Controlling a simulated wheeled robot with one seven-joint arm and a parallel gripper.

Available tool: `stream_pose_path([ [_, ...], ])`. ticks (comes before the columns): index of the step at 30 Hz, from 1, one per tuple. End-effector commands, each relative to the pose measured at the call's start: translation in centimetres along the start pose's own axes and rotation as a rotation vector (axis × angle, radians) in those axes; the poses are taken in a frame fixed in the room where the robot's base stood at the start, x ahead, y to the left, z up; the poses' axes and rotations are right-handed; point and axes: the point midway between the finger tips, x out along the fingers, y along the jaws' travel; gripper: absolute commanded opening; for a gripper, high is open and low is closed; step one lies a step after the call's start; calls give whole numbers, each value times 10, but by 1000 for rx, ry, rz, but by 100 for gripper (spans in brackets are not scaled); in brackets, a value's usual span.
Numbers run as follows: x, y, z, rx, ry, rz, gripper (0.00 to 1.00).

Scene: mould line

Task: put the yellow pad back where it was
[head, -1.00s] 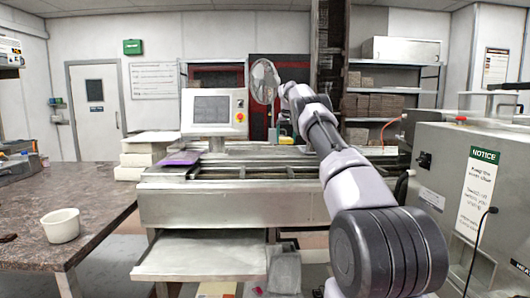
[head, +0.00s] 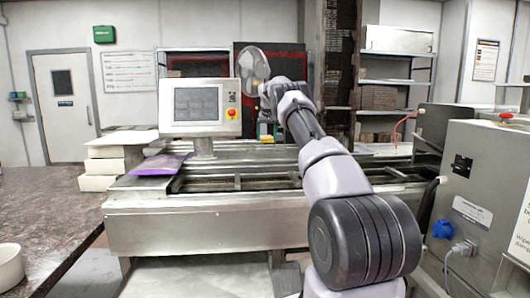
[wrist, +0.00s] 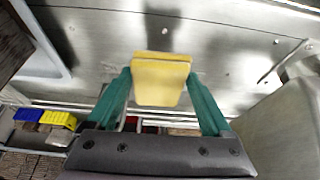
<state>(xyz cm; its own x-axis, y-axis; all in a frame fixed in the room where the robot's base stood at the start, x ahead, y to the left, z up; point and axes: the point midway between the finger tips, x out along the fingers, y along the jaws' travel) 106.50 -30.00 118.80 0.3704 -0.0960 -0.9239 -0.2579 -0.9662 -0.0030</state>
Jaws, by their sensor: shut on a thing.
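The yellow pad (wrist: 161,84) is held between the two green fingers of my gripper (wrist: 160,78) in the wrist view. The fingers touch its left and right sides, and the pad stands out past the fingertips. Behind it is a bare, shiny metal surface; I cannot tell how far off that is. In the head view my arm reaches forward over the steel machine (head: 215,230). My gripper and the pad cannot be made out clearly there.
A control screen (head: 197,105) stands on the machine, with a purple packet (head: 158,165) on its left end. White blocks (head: 105,166) are stacked at left beside a stone-topped table (head: 45,205) with a white bowl (head: 9,268). A grey cabinet (head: 490,180) stands close at right.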

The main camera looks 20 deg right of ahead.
Motion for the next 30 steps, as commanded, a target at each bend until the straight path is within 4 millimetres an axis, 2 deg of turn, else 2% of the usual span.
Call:
stream_pose_path([
  [3, 19, 0, 9, 1, -3, -1, 33],
  [15, 61, 0, 25, 0, -1, 0, 33],
  [26, 65, 0, 27, 0, 0, 0, 33],
  [27, 65, 0, 27, 0, 0, 0, 88],
  [28, 65, 0, 27, 0, 0, 0, 100],
  [30, 65, 0, 27, 0, 0, 0, 100],
])
